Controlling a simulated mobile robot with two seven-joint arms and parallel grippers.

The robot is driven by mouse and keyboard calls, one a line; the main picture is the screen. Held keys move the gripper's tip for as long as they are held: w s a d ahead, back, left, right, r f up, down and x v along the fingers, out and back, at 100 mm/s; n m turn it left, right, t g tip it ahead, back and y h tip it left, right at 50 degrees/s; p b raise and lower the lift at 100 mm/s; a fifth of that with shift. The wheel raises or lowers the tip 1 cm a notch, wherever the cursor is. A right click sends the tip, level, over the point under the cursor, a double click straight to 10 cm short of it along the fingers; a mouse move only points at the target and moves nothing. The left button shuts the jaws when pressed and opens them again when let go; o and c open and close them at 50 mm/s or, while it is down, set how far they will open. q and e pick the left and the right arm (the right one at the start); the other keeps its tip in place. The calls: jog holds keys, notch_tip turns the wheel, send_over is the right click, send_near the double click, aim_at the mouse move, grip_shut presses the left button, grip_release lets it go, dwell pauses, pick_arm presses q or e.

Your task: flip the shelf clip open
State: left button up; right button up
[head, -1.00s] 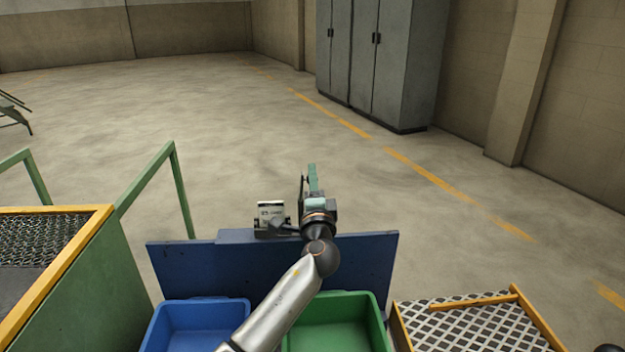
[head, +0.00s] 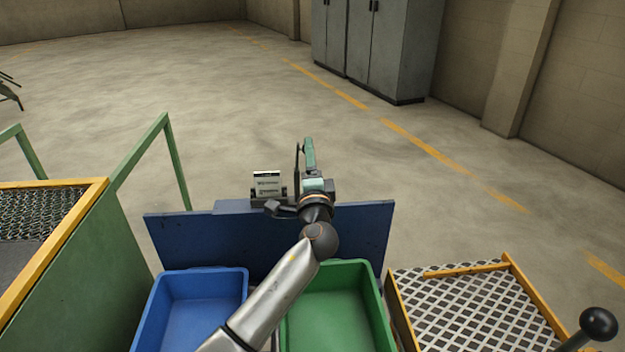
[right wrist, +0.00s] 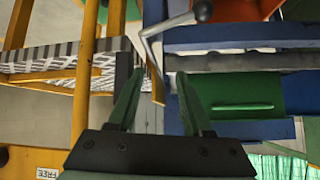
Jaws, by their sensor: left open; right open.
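The shelf clip (head: 268,187) is a small dark grey block with a pale, lettered plate standing up from it. It sits on the top edge of the blue panel (head: 190,240) in the head view. My left gripper (head: 305,158) is just right of the clip, its fingers pointing away from me, apart and with nothing seen between them. I cannot tell whether its wrist touches the clip's right end. My right gripper (right wrist: 158,88) shows in the right wrist view with its two green fingers apart and empty. The clip is not recognisable in that view.
A blue bin (head: 195,305) and a green bin (head: 340,310) stand in front of the panel. A yellow-edged mesh platform (head: 470,305) and a black ball-ended rod (head: 598,323) are at right. A green railing (head: 150,165) is at left.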

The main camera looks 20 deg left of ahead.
pick_arm(q)
jog(key=v, duration=0.9)
jog(key=shift+s, duration=0.2)
jog(key=shift+d, duration=0.1)
